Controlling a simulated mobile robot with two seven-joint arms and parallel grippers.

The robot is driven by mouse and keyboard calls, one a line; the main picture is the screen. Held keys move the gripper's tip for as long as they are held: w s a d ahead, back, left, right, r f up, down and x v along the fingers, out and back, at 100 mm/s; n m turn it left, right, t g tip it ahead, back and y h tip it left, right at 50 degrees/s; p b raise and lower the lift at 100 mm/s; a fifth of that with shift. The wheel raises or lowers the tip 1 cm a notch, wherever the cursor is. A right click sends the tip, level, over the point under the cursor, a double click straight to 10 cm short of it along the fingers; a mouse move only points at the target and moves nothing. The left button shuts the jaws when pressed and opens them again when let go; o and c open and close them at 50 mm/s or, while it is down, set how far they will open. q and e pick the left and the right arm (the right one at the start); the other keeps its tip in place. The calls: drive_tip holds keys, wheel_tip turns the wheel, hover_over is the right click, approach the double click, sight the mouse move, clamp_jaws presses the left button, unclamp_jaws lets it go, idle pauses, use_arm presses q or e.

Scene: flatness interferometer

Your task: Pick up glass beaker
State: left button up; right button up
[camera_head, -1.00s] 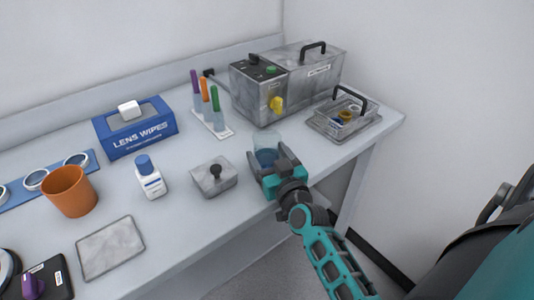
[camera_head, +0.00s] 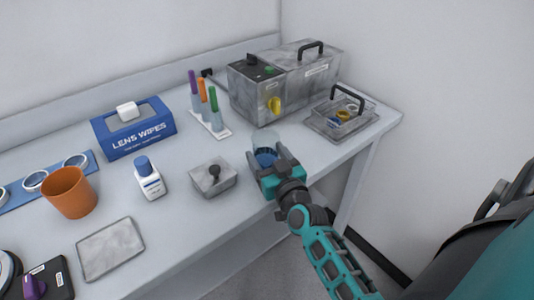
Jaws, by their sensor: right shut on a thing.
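The glass beaker (camera_head: 265,153) is a clear vessel with blue liquid near the table's right front edge. My right gripper (camera_head: 270,168) is shut on the beaker, with its fingers around the lower part, which is partly hidden. The beaker looks upright. I cannot tell whether it touches the table. My left gripper is not in view.
A metal block with a black knob (camera_head: 214,178) stands just left of the beaker. A rack of capped tubes (camera_head: 209,115) and a grey machine (camera_head: 258,92) stand behind. A wire basket (camera_head: 341,116) is at right, a white bottle (camera_head: 149,180) at left.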

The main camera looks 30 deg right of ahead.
drive_tip(key=s+a+p, duration=0.2)
drive_tip(key=s+a, duration=0.1)
drive_tip(key=s, duration=1.4)
drive_tip(key=shift+s, duration=0.2)
drive_tip(key=shift+a, duration=0.15)
